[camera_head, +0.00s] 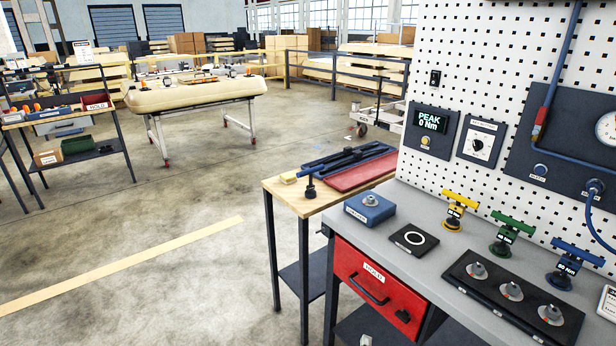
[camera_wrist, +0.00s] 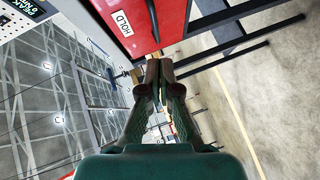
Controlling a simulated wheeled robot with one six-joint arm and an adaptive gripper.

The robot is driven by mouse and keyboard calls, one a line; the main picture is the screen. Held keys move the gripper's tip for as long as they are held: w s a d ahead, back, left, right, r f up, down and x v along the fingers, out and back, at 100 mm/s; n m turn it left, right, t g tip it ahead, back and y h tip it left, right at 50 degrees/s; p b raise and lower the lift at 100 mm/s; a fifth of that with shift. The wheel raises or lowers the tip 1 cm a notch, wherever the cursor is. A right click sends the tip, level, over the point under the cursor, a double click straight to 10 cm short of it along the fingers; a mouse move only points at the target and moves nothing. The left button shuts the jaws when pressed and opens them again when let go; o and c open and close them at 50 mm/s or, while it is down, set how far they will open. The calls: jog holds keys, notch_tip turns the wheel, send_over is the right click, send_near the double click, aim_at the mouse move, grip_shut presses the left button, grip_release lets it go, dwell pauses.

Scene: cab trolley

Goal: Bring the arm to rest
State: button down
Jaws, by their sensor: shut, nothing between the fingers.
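My gripper (camera_wrist: 159,70) shows in the wrist view, with its two dark fingers together and nothing between them. Past the fingertips, the red drawer front (camera_wrist: 142,22) with a HOLD label fills the upper middle of the wrist view, which is turned on its side. The gap between fingertips and drawer is hard to judge. In the head view the same kind of red HOLD drawer (camera_head: 372,284) is shut under the grey bench. Neither my arm nor my gripper shows in the head view.
The grey bench top (camera_head: 440,258) carries a blue box (camera_head: 370,209), a black pad (camera_head: 414,239), colored T-handled tools and a dark tray (camera_head: 470,290) of knobs. A perforated panel (camera_head: 470,75) stands behind. A wooden side table (camera_head: 290,195) adjoins the bench. Open floor (camera_head: 190,220) lies left.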

jog(key=s+f+m+y, duration=0.3)
jog(key=s+m+y, duration=0.15)
jog(key=s, duration=2.45)
jog(key=s+d+r+m, duration=0.1)
jog(key=s+r+m, duration=0.6)
jog(key=s+r, duration=0.8)
jog(key=s+h, duration=0.1)
jog(key=s, duration=0.2)
jog(key=shift+d, duration=0.35)
jog(key=shift+f+m, duration=0.1)
jog(key=shift+m, duration=0.15)
